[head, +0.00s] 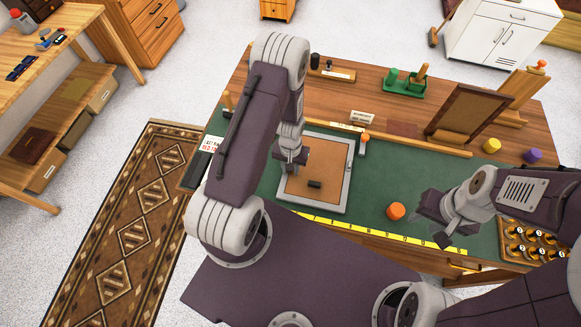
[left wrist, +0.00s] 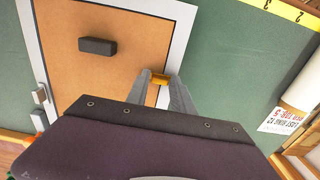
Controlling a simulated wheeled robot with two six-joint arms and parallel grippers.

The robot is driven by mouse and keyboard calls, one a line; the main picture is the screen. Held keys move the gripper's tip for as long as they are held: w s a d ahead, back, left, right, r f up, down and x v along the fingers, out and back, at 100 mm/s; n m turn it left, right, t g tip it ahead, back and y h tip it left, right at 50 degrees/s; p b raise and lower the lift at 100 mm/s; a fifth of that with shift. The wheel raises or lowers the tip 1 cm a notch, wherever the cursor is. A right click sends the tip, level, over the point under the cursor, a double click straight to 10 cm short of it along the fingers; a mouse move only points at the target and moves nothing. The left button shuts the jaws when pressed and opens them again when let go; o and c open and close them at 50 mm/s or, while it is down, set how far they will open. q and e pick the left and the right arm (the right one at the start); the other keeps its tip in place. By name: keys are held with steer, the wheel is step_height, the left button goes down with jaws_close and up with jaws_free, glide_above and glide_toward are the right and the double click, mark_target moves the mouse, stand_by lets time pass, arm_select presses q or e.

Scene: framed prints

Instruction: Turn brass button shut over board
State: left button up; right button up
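The picture frame (head: 342,197) has a light grey rim and lies on the green mat. An orange-brown board (head: 325,165) lies inside it, with a small dark block (head: 314,184) on top. My left gripper (head: 294,163) is down at the frame's left inner edge in the head view. My right gripper (head: 436,220) appears open and empty above the mat's right part.
An orange round knob (head: 396,211) stands right of the frame. A yellow ruler (head: 375,234) runs along the front edge. A wooden strip (head: 420,145), small sign (head: 362,117) and brown easel (head: 465,112) stand behind. A tray of several dark knobs (head: 535,243) is at right.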

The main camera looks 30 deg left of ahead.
arm_select(q)
steer(key=shift+o, duration=0.9)
steer(key=shift+w+r, duration=0.1)
steer(key=shift+r, duration=0.1)
step_height(320, 180, up, 9)
steer(key=b, duration=0.1)
steer(key=shift+f, duration=0.15)
